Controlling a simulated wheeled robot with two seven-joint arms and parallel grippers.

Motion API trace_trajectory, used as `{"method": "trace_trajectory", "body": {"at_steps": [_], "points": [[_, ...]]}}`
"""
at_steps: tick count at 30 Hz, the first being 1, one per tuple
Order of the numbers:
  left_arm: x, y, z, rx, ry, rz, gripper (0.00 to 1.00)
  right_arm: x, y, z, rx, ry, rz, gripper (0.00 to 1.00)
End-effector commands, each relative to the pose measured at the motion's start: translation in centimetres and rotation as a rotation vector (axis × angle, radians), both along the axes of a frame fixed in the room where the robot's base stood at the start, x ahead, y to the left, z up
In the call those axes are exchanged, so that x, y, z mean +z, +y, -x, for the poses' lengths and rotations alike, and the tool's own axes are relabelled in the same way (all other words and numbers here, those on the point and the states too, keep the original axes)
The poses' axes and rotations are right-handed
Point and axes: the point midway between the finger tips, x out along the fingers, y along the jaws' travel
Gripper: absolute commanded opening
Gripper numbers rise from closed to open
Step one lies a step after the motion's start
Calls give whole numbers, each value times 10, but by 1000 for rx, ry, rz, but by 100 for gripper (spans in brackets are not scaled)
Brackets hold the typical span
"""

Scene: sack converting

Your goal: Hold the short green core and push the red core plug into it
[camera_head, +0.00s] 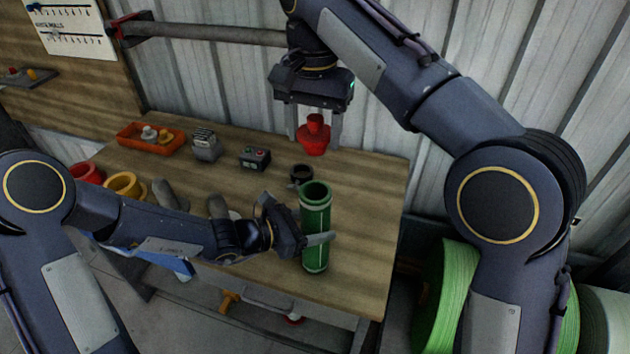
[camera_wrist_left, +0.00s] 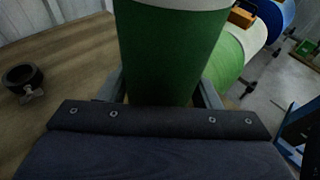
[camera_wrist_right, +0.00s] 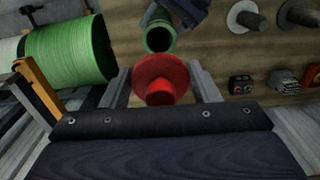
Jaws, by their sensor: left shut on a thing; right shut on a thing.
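The short green core (camera_head: 315,214) is an upright dark green tube with an open top, at the right front of the bench. My left gripper (camera_head: 318,240) is shut around its middle; the left wrist view shows the green wall (camera_wrist_left: 170,55) between the two fingers. The red core plug (camera_head: 313,137) is a flanged red piece, held by my right gripper (camera_head: 318,128), which is shut on it. It hangs above and behind the core, apart from it. In the right wrist view the plug (camera_wrist_right: 160,80) sits between the fingers, with the core's open mouth (camera_wrist_right: 159,37) beyond it.
A dark ring clamp (camera_head: 301,173) stands just behind the core. A button box (camera_head: 255,158), a grey device (camera_head: 206,145) and an orange tray (camera_head: 151,138) stand farther left on the wooden bench (camera_head: 375,190). Large green rolls (camera_head: 443,295) stand right of the bench.

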Motion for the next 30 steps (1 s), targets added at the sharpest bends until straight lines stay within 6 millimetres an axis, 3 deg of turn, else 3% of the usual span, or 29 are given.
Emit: {"method": "trace_trajectory", "body": {"at_steps": [3,7,20,30], "points": [[0,0,0,0,0,0,24,-22,-1,1,1,3,0,33],[0,0,0,0,0,0,24,-36,-1,3,0,2,-4,33],[0,0,0,0,0,0,24,-40,0,3,0,1,-4,33],[0,0,0,1,0,0,24,-57,-1,3,-1,2,-4,33]]}}
